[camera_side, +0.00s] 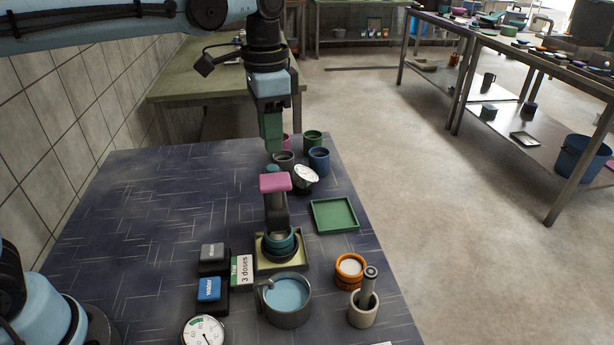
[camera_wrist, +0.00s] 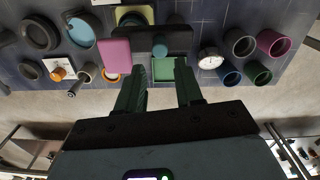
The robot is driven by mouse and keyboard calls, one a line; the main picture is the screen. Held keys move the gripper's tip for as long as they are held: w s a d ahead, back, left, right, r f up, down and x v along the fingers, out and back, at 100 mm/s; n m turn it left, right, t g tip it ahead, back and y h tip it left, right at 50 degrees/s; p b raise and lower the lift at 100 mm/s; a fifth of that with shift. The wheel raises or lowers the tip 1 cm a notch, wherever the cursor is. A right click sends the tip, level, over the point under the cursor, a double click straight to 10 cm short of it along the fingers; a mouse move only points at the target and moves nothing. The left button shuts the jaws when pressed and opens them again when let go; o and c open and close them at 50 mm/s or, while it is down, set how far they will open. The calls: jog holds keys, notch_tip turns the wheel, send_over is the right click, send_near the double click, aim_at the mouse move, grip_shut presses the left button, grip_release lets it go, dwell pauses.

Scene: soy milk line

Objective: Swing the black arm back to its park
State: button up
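The black arm (camera_side: 276,212) stands over a square olive base (camera_side: 258,264); a teal ring (camera_side: 279,246) sits on the base under it. A pink block (camera_side: 274,183) is at one end of the arm, and a teal knob (camera_side: 272,170) shows just behind it. In the wrist view the black arm (camera_wrist: 180,40) lies across, with the pink block (camera_wrist: 115,56) at its left and the teal knob (camera_wrist: 160,51) between my fingers' lines. My gripper (camera_side: 272,147) is above the knob, its green fingers (camera_wrist: 160,72) apart and empty. Any contact is not visible.
A green tray (camera_side: 335,215), a dial (camera_side: 305,176) and several cups (camera_side: 319,160) stand close by. A grey pot with blue liquid (camera_side: 287,300), an orange-ringed cup (camera_side: 349,270) and a mortar with pestle (camera_side: 364,311) are nearer the front. The mat's left side is clear.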

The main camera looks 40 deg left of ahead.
aim_at(273, 167)
notch_tip(273, 167, down, 8)
jog(key=shift+f, duration=0.1)
dwell(0.4)
grip_shut()
